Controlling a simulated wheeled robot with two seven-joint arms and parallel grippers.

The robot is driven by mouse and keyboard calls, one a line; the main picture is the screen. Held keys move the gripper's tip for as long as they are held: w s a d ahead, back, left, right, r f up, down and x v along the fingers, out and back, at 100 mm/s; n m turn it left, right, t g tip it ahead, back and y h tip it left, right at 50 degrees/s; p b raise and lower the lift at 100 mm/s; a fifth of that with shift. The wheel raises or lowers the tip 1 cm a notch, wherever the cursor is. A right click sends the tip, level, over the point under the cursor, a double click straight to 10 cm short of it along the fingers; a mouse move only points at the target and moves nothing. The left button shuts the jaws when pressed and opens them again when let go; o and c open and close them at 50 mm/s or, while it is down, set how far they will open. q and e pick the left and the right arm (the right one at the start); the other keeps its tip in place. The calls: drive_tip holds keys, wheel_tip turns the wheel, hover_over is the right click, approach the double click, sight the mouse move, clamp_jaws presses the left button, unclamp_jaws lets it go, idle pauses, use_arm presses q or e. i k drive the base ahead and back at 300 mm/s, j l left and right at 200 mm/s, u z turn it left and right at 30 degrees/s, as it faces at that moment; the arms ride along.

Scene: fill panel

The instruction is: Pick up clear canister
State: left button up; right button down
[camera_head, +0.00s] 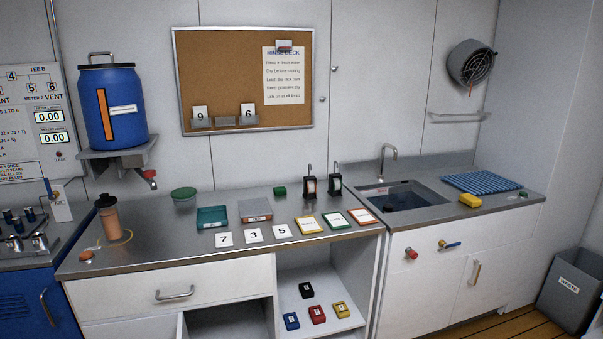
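Neither of my grippers shows in the head view.
The steel counter (160,243) also holds a teal tray (212,218), a grey box (255,210), number cards (253,235), coloured-edge cards (335,220) and two black upright items (310,187). A blue tank (110,108) with a spout hangs above the left end. A sink (405,199) lies right.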

sight(109, 217)
drive_tip(key=j, duration=2)
